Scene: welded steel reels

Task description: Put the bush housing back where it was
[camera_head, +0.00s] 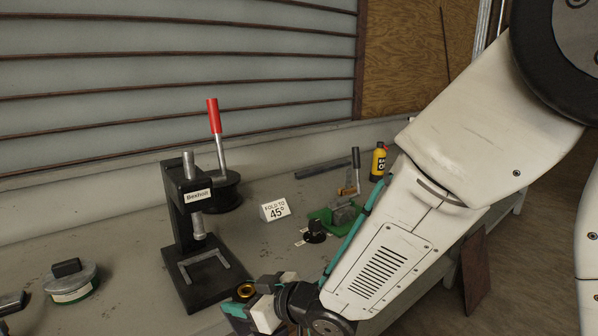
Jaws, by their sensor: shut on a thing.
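The bush housing (245,290) shows at the bottom of the head view as a small dark body with a brass-coloured ring on top. My gripper (243,298), with teal and white parts, is shut on it in front of the press. The housing's lower part is hidden by the gripper. The black arbor press (184,215), labelled Bexholt, stands just behind and to the left, with its ram over a flat base (206,276). I cannot tell how high the housing is above the bench.
The grey bench (130,245) runs along the wall. A round block (72,283) sits left.

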